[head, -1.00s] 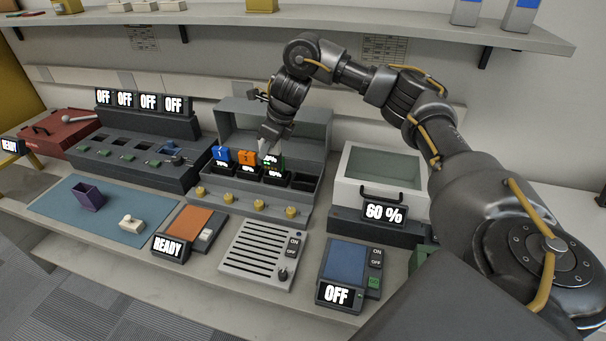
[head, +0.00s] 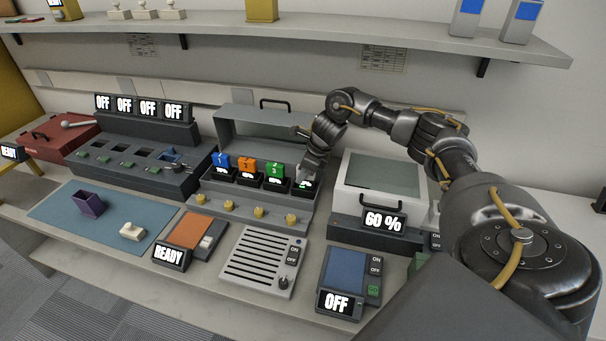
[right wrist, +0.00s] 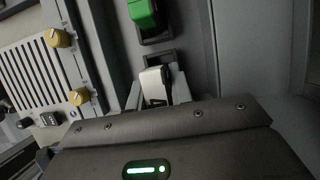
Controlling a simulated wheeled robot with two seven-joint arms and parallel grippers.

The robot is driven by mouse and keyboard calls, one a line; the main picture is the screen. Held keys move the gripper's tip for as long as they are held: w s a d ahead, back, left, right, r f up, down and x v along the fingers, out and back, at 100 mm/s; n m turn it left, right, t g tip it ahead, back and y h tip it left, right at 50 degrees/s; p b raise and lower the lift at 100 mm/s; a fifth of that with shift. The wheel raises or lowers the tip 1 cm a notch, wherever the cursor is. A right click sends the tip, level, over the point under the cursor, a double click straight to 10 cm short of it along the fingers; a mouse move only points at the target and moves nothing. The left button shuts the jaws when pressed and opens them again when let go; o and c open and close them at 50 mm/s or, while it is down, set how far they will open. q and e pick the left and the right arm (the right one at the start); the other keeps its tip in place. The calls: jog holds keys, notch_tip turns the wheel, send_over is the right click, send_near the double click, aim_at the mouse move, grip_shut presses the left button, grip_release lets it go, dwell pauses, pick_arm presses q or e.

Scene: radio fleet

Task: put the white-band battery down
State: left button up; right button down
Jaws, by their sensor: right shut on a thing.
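The white-band battery (right wrist: 153,84) shows in the right wrist view as a white block with a dark side. My right gripper (right wrist: 160,94) is shut on it. In the head view my right gripper (head: 309,176) is at the rightmost slot of the grey charger (head: 226,204) and hides most of the battery. The battery is at the slot, but I cannot tell whether it is fully seated. A blue battery (head: 221,160), an orange battery (head: 247,165) and a green battery (head: 274,169) stand in the other slots. My left gripper is out of view.
The charger's raised lid (head: 262,125) stands behind the slots. A box with a 60 % display (head: 384,220) is close on the right. Yellow knobs (head: 259,212) line the charger's front. A slotted grey panel (head: 262,262) lies in front.

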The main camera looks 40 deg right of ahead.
jog(key=shift+w+d+f, duration=0.1)
jog(key=shift+f, duration=0.55)
jog(key=shift+f, duration=0.2)
jog(key=c, duration=1.3)
grip_release()
jog(key=shift+o, duration=0.2)
jog(key=shift+r, duration=0.25)
jog(key=b+v, duration=0.1)
jog(key=v, duration=0.6)
jog(key=shift+r, duration=0.2)
